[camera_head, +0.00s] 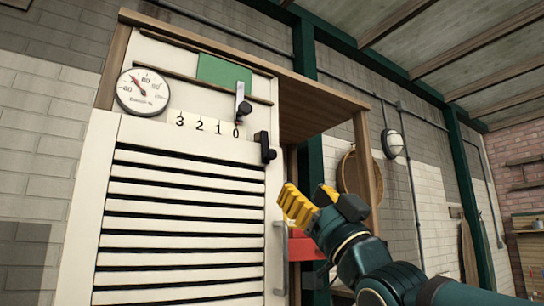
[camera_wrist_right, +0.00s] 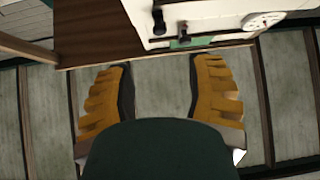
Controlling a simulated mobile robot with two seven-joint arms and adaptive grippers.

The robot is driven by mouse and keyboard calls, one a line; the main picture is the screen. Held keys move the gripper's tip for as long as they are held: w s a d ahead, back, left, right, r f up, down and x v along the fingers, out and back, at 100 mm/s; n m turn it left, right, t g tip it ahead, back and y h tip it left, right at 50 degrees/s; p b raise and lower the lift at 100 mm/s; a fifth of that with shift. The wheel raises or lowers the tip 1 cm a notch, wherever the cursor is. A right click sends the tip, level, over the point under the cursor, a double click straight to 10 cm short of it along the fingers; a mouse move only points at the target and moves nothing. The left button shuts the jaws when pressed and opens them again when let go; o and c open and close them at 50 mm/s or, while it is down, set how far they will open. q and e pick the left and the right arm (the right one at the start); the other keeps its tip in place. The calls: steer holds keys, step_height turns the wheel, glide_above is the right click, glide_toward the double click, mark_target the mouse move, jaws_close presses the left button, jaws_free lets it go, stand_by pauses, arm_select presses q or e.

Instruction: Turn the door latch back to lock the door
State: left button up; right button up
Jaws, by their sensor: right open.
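The door (camera_head: 185,220) is a pale slatted panel on the cabinet front and looks closed. Its black latch (camera_head: 265,147) sits near the door's upper right corner, and a grey bar handle (camera_head: 280,258) is lower on the right edge. My right gripper (camera_head: 303,203), with yellow fingers, is to the right of and below the latch, apart from it. In the right wrist view the open gripper (camera_wrist_right: 160,88) has nothing between its fingers. The latch (camera_wrist_right: 158,22) shows there beyond the fingertips. My left gripper is out of view.
Above the latch are a small lever (camera_head: 242,105) by a 3-2-1-0 scale, a green panel (camera_head: 223,72) and a round gauge (camera_head: 143,91). A wooden side shelf (camera_head: 318,105) juts out right of the cabinet. A red object (camera_head: 306,244) is behind my gripper.

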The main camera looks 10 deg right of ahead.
mark_target(273, 156)
steer(key=p+x, duration=0.6)
steer(key=x, duration=0.7)
steer(key=shift+w+r, duration=0.25)
steer(key=shift+r, duration=0.05)
steer(key=shift+c, duration=0.4)
jaws_close()
